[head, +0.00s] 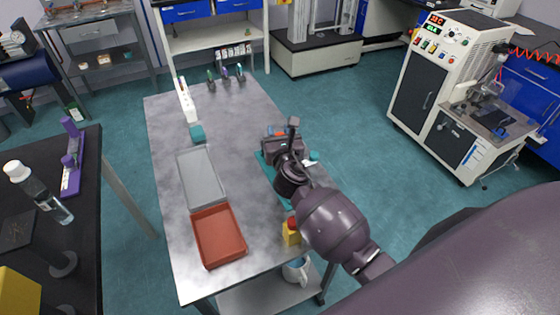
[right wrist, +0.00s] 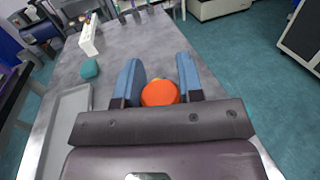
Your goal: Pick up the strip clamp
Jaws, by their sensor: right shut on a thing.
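My right gripper (right wrist: 160,88) is over the right side of the grey table, its two blue fingers on either side of an orange round-topped piece, which I take to be the strip clamp (right wrist: 160,94). The gripper is shut on it. In the head view only a bit of orange (head: 276,131) shows beside the fingers, and my wrist hides the rest. I cannot tell whether the piece is clear of the surface below. My left gripper is not in view.
A teal mat (head: 265,173) lies partly under my right arm. A grey tray (head: 201,177), a red tray (head: 219,236) and a teal block (head: 197,133) are on the left side. A yellow bottle with a red top (head: 291,233) stands near the arm. The table's middle is clear.

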